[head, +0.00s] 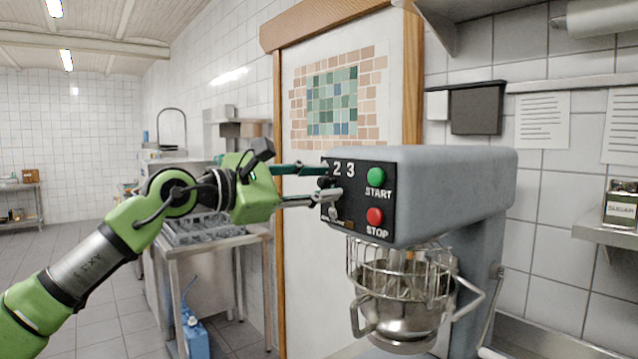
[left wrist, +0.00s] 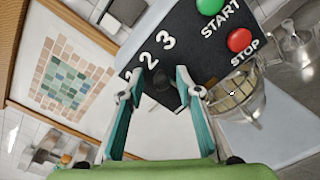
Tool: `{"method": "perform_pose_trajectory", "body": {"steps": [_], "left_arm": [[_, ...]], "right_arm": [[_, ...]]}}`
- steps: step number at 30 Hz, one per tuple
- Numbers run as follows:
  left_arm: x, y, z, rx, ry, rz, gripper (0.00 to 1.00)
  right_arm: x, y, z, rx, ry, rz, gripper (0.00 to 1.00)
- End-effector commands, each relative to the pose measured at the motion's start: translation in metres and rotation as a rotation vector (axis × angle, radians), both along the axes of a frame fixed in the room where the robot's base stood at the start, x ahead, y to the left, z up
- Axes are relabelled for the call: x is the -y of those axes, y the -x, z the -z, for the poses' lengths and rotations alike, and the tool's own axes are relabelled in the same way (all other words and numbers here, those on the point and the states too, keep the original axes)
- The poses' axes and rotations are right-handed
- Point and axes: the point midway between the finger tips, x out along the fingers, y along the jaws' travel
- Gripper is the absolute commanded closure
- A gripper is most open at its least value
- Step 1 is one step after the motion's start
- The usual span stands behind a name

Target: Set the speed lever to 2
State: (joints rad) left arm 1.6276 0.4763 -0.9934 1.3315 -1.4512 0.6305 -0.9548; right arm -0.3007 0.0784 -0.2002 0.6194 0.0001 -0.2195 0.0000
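The grey mixer (head: 450,190) has a black control panel (head: 358,222) with the digits 2 and 3, a green START button (head: 376,177) and a red STOP button (head: 374,216). My left gripper (head: 322,182) is at the panel's left part, its fingers apart, one above the other. In the left wrist view, a dark round lever knob (left wrist: 158,82) shows between the open fingertips, below the digits. I cannot tell whether either finger touches it, or which number the lever points to. My right gripper is not in view.
A wire guard (head: 400,267) and a steel bowl (head: 400,317) are under the mixer head. A steel table (head: 215,240) with a rack stands behind my left arm. A shelf with a jar (head: 620,205) is at the right. Open floor lies at the left.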

Motion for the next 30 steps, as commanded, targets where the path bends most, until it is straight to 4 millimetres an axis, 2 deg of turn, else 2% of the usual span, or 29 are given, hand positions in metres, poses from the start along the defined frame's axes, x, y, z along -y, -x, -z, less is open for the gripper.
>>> {"method": "perform_pose_trajectory", "body": {"steps": [5,15,19,24,30], "left_arm": [[-0.011,0.007,0.000,0.000,0.000,0.000,0.68],[-0.071,0.045,-0.001,0.000,0.001,-0.004,0.68],[-0.088,0.056,-0.001,0.000,0.001,-0.004,0.68],[-0.100,0.065,-0.001,-0.001,0.002,-0.002,0.68],[-0.102,0.066,-0.001,-0.002,0.001,-0.001,0.68]], "right_arm": [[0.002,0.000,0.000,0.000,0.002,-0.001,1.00],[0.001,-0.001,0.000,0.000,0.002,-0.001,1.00],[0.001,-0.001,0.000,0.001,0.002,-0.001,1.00],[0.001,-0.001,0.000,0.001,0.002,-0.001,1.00],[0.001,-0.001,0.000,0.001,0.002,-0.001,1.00]]}}
